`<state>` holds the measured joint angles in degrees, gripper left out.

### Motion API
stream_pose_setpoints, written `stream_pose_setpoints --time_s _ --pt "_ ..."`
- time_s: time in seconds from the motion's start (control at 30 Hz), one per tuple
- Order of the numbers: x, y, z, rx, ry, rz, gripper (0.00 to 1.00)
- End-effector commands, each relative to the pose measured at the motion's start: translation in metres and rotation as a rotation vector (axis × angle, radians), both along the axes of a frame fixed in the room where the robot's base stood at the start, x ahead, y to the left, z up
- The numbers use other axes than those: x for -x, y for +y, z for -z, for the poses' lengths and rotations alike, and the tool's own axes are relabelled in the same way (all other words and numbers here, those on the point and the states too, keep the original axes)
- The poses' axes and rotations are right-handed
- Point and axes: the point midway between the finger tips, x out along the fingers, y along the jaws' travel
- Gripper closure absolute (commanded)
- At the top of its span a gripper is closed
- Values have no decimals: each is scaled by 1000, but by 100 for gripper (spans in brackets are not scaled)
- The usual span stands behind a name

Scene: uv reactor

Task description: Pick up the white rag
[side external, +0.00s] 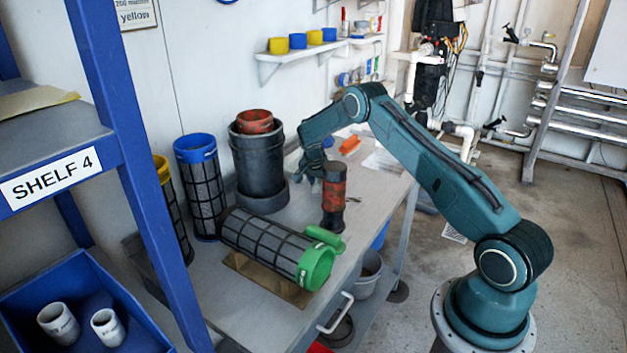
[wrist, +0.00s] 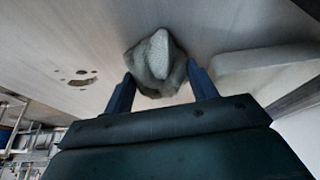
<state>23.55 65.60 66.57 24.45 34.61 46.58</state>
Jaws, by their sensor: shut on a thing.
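The white rag (wrist: 158,62) shows in the wrist view as a crumpled, greyish-white bundle. It sits between the two blue fingers of my gripper (wrist: 160,82), which is shut on it. The surface behind the rag is pale and smooth. In the side view my gripper (side external: 313,160) is over the far part of the grey workbench (side external: 262,318), between the large black cylinder and the red-and-black canister. I cannot make out the rag in that view.
The large black cylinder (side external: 258,165) stands left of my gripper, and the red-and-black canister (side external: 334,195) stands close in front. A mesh filter with a green end (side external: 268,240) lies nearer on the bench. An orange object (side external: 349,145) lies behind. A blue shelf frame (side external: 125,160) rises at the left.

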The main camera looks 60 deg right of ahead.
Motion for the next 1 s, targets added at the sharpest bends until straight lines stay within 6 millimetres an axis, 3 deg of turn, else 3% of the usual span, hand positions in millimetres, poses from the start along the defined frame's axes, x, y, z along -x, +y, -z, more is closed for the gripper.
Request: stream_pose_setpoints --time_s 0.37,1.0 --pt "-1 0 -30 1 -2 0 65" --pt "-1 0 -159 2 -3 0 65"
